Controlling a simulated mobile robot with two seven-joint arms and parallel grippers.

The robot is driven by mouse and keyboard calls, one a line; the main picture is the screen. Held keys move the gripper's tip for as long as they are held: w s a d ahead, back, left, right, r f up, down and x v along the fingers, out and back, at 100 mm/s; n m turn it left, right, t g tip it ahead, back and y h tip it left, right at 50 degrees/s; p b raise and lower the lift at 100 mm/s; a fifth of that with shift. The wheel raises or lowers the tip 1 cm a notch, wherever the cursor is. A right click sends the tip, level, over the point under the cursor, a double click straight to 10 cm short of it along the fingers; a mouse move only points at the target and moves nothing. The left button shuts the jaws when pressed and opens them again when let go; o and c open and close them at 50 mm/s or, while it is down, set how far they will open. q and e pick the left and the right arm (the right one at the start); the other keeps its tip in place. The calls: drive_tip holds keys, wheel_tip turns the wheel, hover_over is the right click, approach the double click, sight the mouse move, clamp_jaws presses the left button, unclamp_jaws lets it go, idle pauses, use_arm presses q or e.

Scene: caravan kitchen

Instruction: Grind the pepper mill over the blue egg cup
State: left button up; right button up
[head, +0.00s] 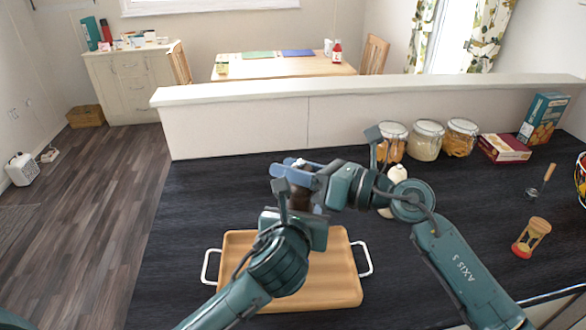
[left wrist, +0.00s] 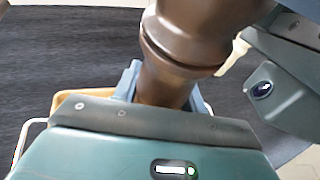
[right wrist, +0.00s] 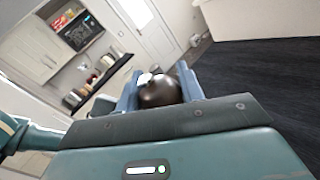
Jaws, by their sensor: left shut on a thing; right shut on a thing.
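The pepper mill (head: 301,197) is dark brown and stands roughly upright above the wooden tray, mostly hidden by my grippers in the head view. My left gripper (head: 298,210) is shut on its lower body; in the left wrist view the mill (left wrist: 190,35) rises from between the fingers. My right gripper (head: 298,174) is shut on its top from above; in the right wrist view the rounded dark top of the mill (right wrist: 160,92) sits between the fingers. I cannot see the blue egg cup in any view; my arms may hide it.
A wooden tray (head: 335,291) with white handles lies below my grippers. A cream object (head: 397,173) stands partly behind my right arm. Several jars (head: 426,141), boxes (head: 504,148) and an hourglass (head: 531,238) stand to the right. A raised ledge (head: 370,88) bounds the dark counter behind.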

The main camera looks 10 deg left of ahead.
drive_tip(key=shift+w+f+m+t+h, duration=0.1)
drive_tip(key=shift+m+t+h, duration=0.4)
drive_tip(key=shift+m+t, duration=1)
drive_tip(key=shift+w+d+t+h, duration=0.15)
drive_tip(key=shift+t+h, duration=0.15)
drive_tip(key=shift+t, duration=0.6)
drive_tip(key=o, duration=0.7)
drive_tip(key=v, duration=1.2)
drive_tip(key=shift+r, duration=3.6)
